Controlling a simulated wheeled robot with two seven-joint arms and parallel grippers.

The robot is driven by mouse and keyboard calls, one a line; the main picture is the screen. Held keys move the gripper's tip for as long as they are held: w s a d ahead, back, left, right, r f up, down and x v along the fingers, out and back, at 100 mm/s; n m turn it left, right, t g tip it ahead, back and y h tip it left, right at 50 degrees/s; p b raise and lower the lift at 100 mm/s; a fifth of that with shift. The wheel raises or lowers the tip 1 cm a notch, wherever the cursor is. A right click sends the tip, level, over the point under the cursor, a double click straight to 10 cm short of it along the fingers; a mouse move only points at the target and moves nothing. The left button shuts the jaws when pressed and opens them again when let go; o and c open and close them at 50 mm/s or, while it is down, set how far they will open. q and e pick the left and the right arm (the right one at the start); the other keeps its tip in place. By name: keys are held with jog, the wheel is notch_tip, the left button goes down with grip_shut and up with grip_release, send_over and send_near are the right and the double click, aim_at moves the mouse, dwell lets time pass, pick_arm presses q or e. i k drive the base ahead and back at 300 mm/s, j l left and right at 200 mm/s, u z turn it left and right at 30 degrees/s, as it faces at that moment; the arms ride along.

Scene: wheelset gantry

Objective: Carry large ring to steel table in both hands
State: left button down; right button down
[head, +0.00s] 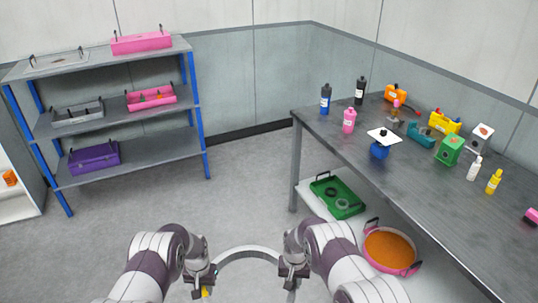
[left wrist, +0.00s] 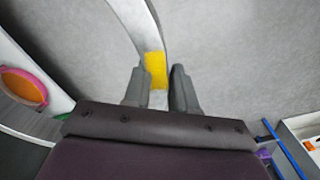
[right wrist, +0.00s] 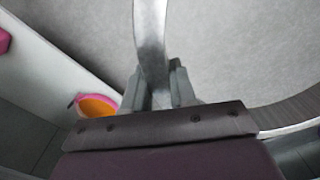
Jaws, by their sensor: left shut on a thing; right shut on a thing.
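The large ring (head: 248,251) is a grey metal band in front of me at the bottom of the head view, above the floor. My left gripper (head: 205,279) is shut on its left side, by a yellow patch (left wrist: 155,70) that shows in the left wrist view. My right gripper (head: 293,270) is shut on its right side; the ring (right wrist: 151,40) passes between the fingers in the right wrist view. The ring's near part is out of the head view. The steel table (head: 345,148) stands at the right, apart from the ring.
Bottles, a blue item with a white plate (head: 381,146) and several coloured parts stand on the table. Its lower shelf holds a green tray (head: 338,195) and a pink round tub (head: 391,249). A blue-post shelf (head: 130,149) is at the left. Open floor lies between.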

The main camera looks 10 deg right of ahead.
aim_at(469, 226)
jog(key=i+j, duration=0.2)
jog(key=i, duration=0.3)
jog(key=i+j, duration=0.25)
jog(key=i, duration=0.25)
jog(key=i+j+u, duration=0.1)
jog(key=i, duration=0.4)
jog(key=j+z, duration=0.1)
jog(key=z, duration=2.15)
